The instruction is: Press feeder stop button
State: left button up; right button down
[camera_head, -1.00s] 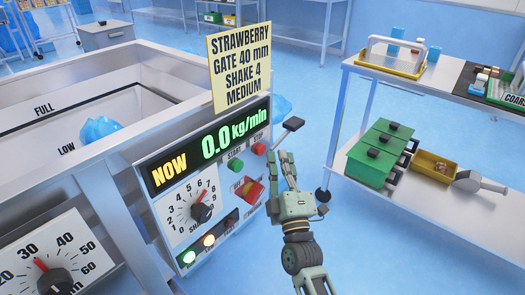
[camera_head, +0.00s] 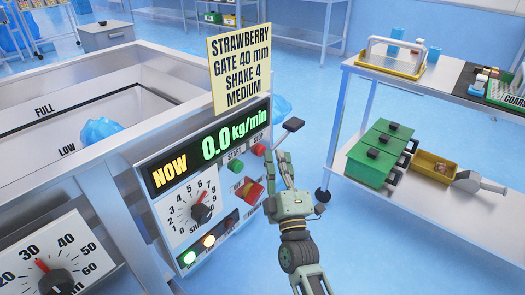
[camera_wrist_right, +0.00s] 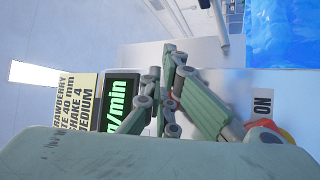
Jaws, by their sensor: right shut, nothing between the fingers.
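The feeder panel carries a red button (camera_head: 258,149), under a small label that is hard to read, and a green button (camera_head: 236,165) to its left. My right gripper (camera_head: 277,156) is shut and empty. Its fingertips are just right of the red button in the head view; I cannot tell whether they touch it. In the right wrist view the shut fingers (camera_wrist_right: 171,52) point at the panel and hide most of the button area. The display (camera_head: 212,146) reads 0.0 kg/min. My left gripper is not in view.
A red and yellow switch (camera_head: 251,190) sits below the buttons, close to my right gripper. A black-ended lever (camera_head: 292,125) sticks out above the fingers. The shake dial (camera_head: 201,213) is at lower left. A shelf table (camera_head: 450,215) with green boxes (camera_head: 378,155) stands at right.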

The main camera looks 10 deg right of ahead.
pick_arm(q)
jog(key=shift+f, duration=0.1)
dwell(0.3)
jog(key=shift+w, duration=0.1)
pick_arm(e)
jog(key=shift+w+a, duration=0.3)
jog(key=shift+w, duration=0.15)
dwell(0.5)
jog(key=shift+s, duration=0.1)
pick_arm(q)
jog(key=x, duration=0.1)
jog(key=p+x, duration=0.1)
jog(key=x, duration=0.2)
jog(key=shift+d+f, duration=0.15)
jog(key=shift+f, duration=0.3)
pick_arm(e)
jog(key=shift+s+d, duration=0.55)
jog(key=shift+s, duration=0.15)
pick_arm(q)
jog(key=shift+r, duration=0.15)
